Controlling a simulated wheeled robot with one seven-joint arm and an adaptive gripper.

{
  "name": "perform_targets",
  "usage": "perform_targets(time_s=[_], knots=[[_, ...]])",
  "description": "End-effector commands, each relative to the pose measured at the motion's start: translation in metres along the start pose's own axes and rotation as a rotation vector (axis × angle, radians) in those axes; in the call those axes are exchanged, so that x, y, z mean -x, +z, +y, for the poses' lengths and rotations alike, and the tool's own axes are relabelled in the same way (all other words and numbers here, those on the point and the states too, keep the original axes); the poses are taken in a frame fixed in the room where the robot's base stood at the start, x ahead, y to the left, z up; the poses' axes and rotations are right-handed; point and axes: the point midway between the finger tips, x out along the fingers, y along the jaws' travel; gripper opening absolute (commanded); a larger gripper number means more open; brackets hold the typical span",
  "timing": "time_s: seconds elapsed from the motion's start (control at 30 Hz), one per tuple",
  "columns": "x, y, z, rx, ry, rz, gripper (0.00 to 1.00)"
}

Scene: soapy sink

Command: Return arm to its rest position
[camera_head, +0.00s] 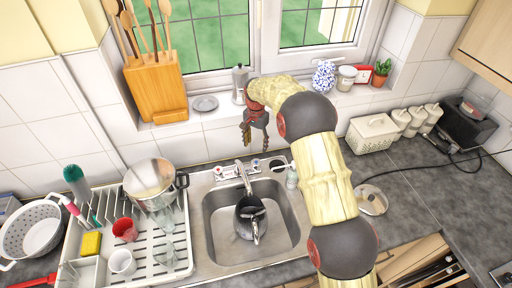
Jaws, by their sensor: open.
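My gripper (253,136) hangs from the end of my arm above the back of the sink, in front of the window sill. It is small and dark in this view; its fingers point down, open, with nothing seen between them. My arm (325,185) arches from the lower right up to the middle of the view. Below the gripper, the metal sink (284,233) holds a dark kettle or pot (248,219). The faucet (243,178) stands at the sink's back edge, below the gripper.
A dish rack (185,262) with a pot (150,180), cups and glasses stands left of the sink. A moka pot (240,82) and a wooden utensil block (157,86) are on the sill. White canisters (401,121) and a toaster (466,124) stand at right. The right counter is partly clear.

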Motion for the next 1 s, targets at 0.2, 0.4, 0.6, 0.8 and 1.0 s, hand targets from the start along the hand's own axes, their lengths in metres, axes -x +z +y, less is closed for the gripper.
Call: perform_targets(time_s=[0.2, 0.4, 0.6, 0.8, 1.0], knots=[[0.0, 0.0, 0.0, 0.0, 0.0, 0.0, 0.54], [0.0, 0.0, 0.0, 0.0, 0.0, 0.0, 0.54], [0.015, 0.001, 0.007, 0.013, -0.012, 0.011, 0.54], [0.06, 0.01, 0.036, 0.066, -0.042, 0.045, 0.54], [0.104, 0.027, 0.072, 0.128, -0.072, 0.086, 0.54]])
